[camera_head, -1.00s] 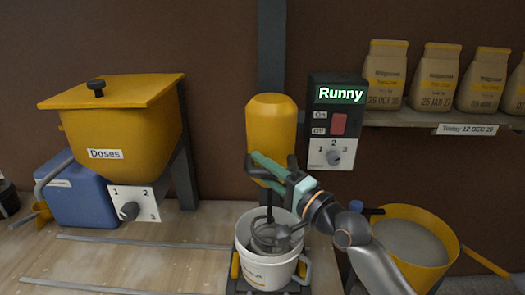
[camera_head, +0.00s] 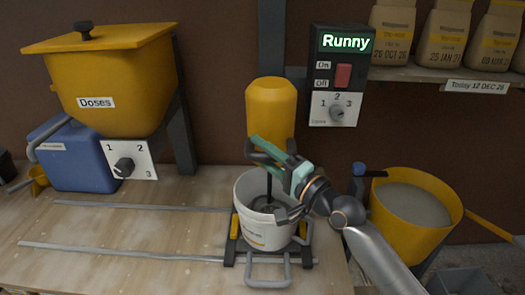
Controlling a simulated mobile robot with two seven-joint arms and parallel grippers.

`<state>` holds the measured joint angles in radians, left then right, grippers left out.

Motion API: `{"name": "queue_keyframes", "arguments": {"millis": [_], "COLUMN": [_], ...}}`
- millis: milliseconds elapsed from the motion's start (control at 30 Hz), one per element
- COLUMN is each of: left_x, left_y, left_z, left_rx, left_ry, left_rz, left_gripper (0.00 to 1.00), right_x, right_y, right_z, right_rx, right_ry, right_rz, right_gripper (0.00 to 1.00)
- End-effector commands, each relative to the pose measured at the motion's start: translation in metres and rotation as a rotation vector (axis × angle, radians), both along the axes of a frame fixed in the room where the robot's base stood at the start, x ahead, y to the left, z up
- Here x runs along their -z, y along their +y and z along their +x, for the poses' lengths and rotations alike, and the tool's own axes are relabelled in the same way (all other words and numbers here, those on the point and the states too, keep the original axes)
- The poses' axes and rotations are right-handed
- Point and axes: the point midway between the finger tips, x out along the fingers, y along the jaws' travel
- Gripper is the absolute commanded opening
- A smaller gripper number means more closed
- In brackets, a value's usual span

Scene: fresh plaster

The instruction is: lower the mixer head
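The mixer head (camera_head: 271,105) is a yellow cylinder on a dark upright post, with a black handle (camera_head: 251,148) at its lower front. Its dark shaft and whisk reach down into the white bucket (camera_head: 262,235); the whisk's lower part is hidden inside. My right gripper (camera_head: 268,151), with green fingers, comes in from the right at the handle, just above the bucket. Its fingers lie along the handle bar and look closed on it, though they partly cover the contact. My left gripper is not in view.
A control box (camera_head: 335,77) reading "Runny" hangs on the wall. A yellow hopper (camera_head: 105,90) and blue container (camera_head: 88,160) stand left, a yellow tub (camera_head: 415,225) right. Bags (camera_head: 452,35) line the shelf. Rails (camera_head: 120,252) cross the bench, otherwise clear at front left.

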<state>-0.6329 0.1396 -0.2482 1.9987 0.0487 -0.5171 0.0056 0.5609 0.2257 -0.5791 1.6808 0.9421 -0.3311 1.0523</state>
Motion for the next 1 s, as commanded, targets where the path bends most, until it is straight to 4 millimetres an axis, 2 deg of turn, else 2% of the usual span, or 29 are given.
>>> {"name": "queue_keyframes", "arguments": {"millis": [100, 467, 1000], "left_x": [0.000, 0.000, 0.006], "left_y": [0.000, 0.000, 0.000], "left_z": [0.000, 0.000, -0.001], "left_rx": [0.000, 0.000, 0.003], "left_ry": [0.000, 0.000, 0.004], "left_rz": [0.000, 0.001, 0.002], "left_gripper": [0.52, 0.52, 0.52], "right_x": [0.000, 0.002, 0.017], "right_y": [0.000, -0.007, -0.079], "right_z": [0.000, -0.005, -0.077], "right_rx": [0.000, 0.003, 0.001], "right_ry": [0.000, 0.000, 0.001], "right_rz": [-0.001, -0.002, -0.005], "right_gripper": [0.57, 0.57, 0.57]}}
